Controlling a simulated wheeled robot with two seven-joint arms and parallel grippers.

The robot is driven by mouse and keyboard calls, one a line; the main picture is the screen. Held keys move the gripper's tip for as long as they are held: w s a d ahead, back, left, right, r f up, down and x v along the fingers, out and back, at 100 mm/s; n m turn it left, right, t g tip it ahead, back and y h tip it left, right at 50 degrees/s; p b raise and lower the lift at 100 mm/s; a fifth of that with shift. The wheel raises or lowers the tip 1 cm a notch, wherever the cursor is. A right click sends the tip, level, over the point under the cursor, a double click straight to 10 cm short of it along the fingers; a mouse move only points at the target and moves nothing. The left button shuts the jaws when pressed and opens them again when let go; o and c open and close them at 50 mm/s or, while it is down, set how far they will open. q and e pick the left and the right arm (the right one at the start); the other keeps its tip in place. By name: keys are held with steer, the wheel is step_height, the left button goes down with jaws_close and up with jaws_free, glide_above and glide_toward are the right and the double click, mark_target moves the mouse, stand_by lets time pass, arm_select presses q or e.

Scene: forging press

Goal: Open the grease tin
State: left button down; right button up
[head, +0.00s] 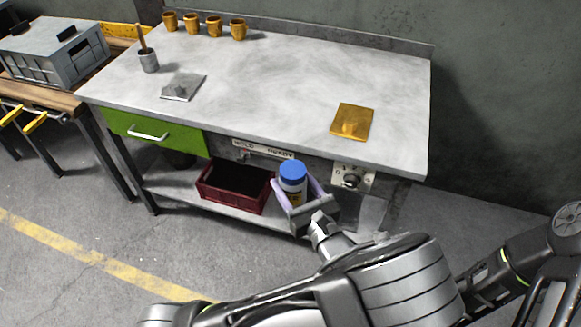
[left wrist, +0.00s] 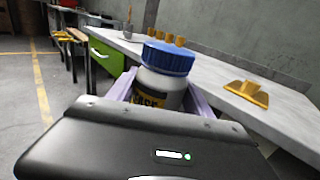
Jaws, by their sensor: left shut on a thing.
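The grease tin (head: 291,183) is a white container with a blue lid and a yellow and black label. Its blue lid (head: 293,169) sits on top. My left gripper (head: 297,195) is shut around the tin's body and holds it upright in front of the workbench's front edge. In the left wrist view the tin (left wrist: 160,84) stands between the pale fingers, and its label is partly hidden by the gripper body. The lid (left wrist: 168,57) is clear of the fingers. My right gripper is not in view.
The grey workbench (head: 270,85) carries several orange cups (head: 214,26), a pot with a brush (head: 148,60), a grey plate (head: 183,87) and a yellow plate (head: 352,121). Below are a green drawer (head: 175,136) and a red crate (head: 215,197). The middle of the benchtop is clear.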

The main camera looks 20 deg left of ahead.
arm_select(q)
steer(key=w+d+f+m+t+h, duration=0.1)
steer(key=d+m+t+h, duration=0.4)
steer(key=d+h, duration=0.4)
steer(key=d+m, duration=0.1)
steer(key=d, duration=0.3)
steer(key=shift+w+f+m+h, duration=0.3)
steer(key=shift+w+m, duration=0.05)
steer(key=shift+m, duration=0.05)
steer(key=shift+d, duration=0.1)
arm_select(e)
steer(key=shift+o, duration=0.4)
